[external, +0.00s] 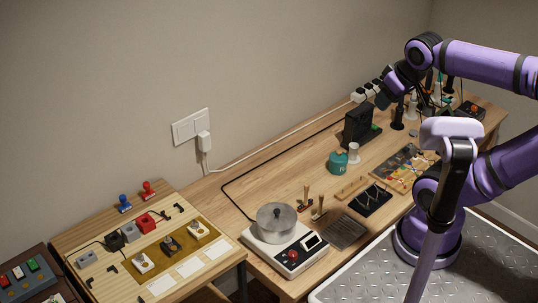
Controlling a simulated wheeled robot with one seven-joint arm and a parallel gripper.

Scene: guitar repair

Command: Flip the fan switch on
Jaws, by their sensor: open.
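A black, boxy upright unit (358,124), which looks like the fan, stands on the wooden workbench near the wall. A small green part (375,131) sits at its right side. The fan switch itself is too small to make out. My gripper (384,100) is dark and hangs above and to the right of the black unit, apart from it as far as this view shows. Its fingers are small here and partly lost against the dark wrist. It is open, and no object shows in it.
A white power strip (367,91) lies behind the black unit. A teal pot (338,162) and white cylinder (354,153) stand in front. Bottles and tools crowd the right. A hot plate with a metal pot (276,222) stands front left.

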